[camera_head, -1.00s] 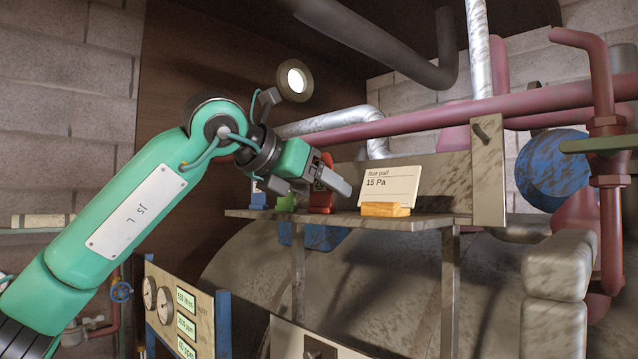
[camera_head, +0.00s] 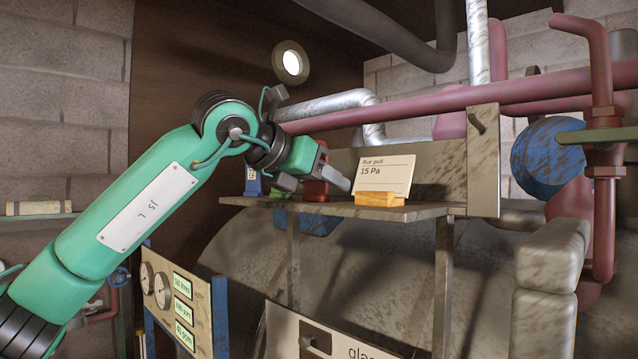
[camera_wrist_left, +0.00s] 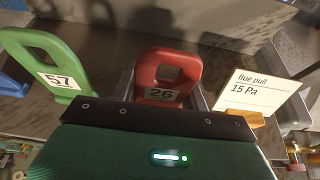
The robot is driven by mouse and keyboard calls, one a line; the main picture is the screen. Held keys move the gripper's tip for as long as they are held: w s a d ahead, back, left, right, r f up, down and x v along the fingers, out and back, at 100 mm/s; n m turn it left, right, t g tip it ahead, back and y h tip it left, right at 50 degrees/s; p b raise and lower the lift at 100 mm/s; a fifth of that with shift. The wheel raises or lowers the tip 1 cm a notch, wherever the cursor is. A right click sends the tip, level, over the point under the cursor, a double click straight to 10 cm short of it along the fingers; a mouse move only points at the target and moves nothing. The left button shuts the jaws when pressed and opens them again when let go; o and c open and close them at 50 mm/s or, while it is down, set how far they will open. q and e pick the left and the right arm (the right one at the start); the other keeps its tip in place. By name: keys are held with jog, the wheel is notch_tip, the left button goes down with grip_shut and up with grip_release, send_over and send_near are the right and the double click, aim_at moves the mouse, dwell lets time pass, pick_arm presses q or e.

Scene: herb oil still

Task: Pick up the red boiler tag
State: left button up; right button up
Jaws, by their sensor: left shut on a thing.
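The red boiler tag (camera_head: 316,188) stands on the shelf (camera_head: 425,211) and is partly hidden by my left gripper (camera_head: 318,179) in the head view. In the left wrist view the red tag (camera_wrist_left: 168,66) shows its looped handle and the number 26. The fingers of my left gripper (camera_wrist_left: 161,92) are on both sides of the red tag, shut on it. I cannot tell whether the tag is clear of the shelf. My right gripper is not in view.
A green tag (camera_wrist_left: 48,60) numbered 57 stands left of the red one, and a blue tag (camera_head: 252,183) beyond it. Close on the right, a card (camera_head: 386,173) reading "flue pull 15 Pa" sits in a yellow holder (camera_head: 380,199). A red pipe (camera_head: 440,108) runs above.

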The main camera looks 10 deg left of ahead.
pick_arm(q)
jog(key=shift+r, duration=0.6)
notch_tip(320, 180, up, 19)
jog(key=b, duration=0.1)
jog(key=shift+f, duration=0.1)
dwell(0.4)
